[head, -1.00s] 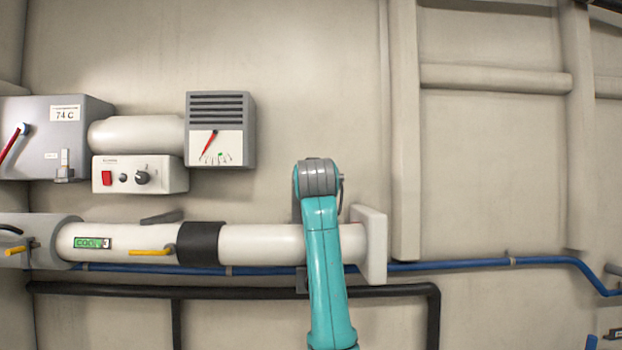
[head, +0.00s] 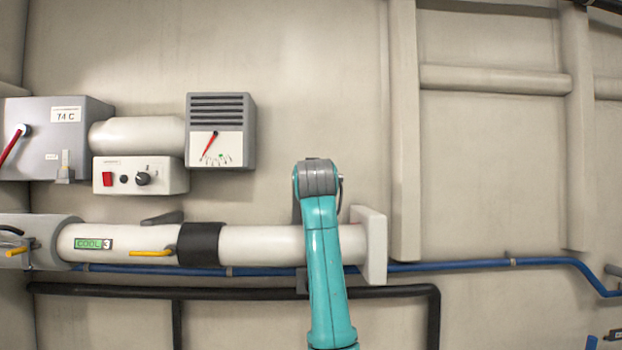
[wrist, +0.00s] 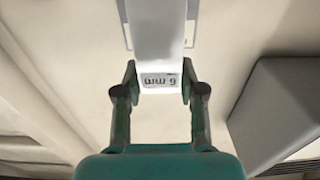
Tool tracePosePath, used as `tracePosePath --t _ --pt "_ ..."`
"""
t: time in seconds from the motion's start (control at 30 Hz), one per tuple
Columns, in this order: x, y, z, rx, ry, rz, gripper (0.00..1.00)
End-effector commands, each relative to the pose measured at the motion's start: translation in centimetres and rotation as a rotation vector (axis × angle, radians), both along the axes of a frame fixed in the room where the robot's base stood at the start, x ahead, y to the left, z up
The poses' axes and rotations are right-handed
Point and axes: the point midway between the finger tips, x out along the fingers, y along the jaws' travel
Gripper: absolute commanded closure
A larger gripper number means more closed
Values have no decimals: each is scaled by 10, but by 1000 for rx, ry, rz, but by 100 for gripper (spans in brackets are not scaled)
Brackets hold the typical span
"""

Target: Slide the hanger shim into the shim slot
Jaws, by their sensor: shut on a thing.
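The hanger shim appears to be the pale flat bar (wrist: 160,35) in the wrist view, with an upside-down "6 mm" label on its near end. My gripper (wrist: 160,80) is shut on that end, one finger on each side. The bar runs away from my gripper and out of the top of the wrist view, so its far end is hidden. A thin grey outline (wrist: 190,24) shows on the surface behind it; I cannot tell whether it is the shim slot. In the head view my teal arm hides my gripper and the shim, and I cannot make out the slot.
A white pipe (head: 265,243) with a black band and an end flange (head: 370,245) runs behind my arm. Blue (head: 450,265) and black (head: 370,290) lines pass below it. A grey box (wrist: 285,110) stands at the right in the wrist view. The wall above my arm is clear.

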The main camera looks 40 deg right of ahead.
Motion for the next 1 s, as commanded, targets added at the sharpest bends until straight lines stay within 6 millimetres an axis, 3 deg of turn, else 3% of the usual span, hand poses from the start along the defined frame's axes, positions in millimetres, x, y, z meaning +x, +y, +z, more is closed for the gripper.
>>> tracePosePath --t 0.03,0.27,0.3,0.4,0.77,1.0 --pt "8 -4 -15 8 21 0 96" --pt "8 -4 -16 9 22 -1 96" --pt "8 -4 -16 9 22 -1 53" --pt "8 -4 -16 8 22 -1 31" --pt "6 -3 -16 9 24 -1 31" --pt "-21 15 -13 8 20 -1 31"
